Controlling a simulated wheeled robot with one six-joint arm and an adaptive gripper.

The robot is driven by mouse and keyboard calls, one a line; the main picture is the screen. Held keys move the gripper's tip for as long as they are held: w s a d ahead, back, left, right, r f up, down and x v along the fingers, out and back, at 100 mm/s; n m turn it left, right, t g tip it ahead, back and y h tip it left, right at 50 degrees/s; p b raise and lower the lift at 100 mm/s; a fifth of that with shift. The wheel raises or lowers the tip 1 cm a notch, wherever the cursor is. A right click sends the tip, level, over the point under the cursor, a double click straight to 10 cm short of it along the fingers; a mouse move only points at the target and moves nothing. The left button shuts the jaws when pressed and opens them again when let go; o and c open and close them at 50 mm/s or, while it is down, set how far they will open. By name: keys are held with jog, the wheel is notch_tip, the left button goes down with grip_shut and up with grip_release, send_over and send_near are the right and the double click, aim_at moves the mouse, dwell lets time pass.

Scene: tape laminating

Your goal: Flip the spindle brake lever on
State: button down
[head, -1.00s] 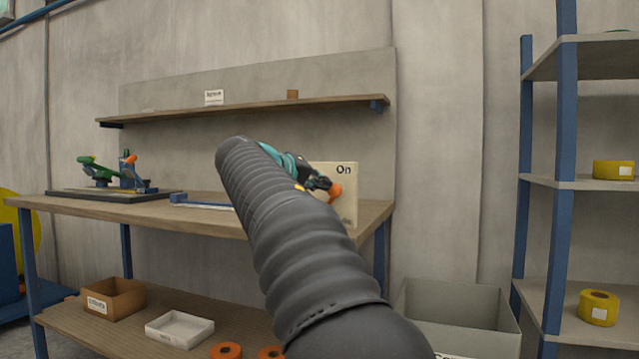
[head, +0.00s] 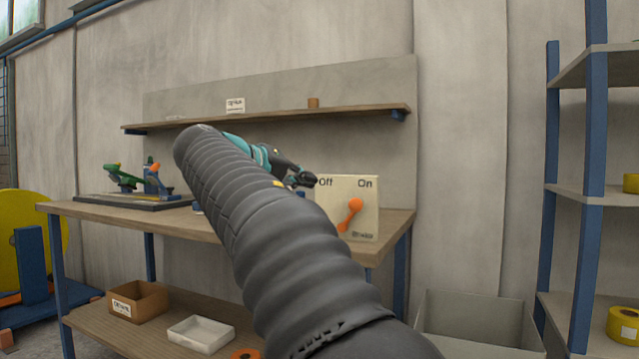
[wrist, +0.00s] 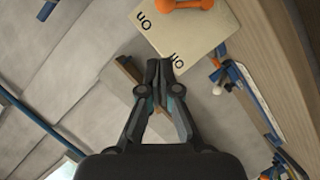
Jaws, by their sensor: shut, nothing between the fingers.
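The cream brake panel (head: 330,212) stands upright at the right end of the workbench, marked "Off" at its upper left and "On" at its upper right. Its orange lever (head: 355,205) leans up and right, towards "On". My gripper (head: 310,180) is shut and empty near the panel's "Off" corner, apart from the lever. In the wrist view the shut fingertips (wrist: 160,66) are beside the "Off" corner of the panel (wrist: 190,35). The lever (wrist: 185,4) there is partly cut off by the top edge.
The wooden workbench (head: 395,222) holds a green and blue tape device (head: 130,178) at its left. A shelf (head: 270,117) runs above it. A blue-posted rack (head: 590,150) stands right, with a grey bin (head: 475,315) on the floor between. My arm hides the bench's middle.

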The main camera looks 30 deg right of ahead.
jog(key=shift+v, duration=1.2)
jog(key=shift+w, duration=0.1)
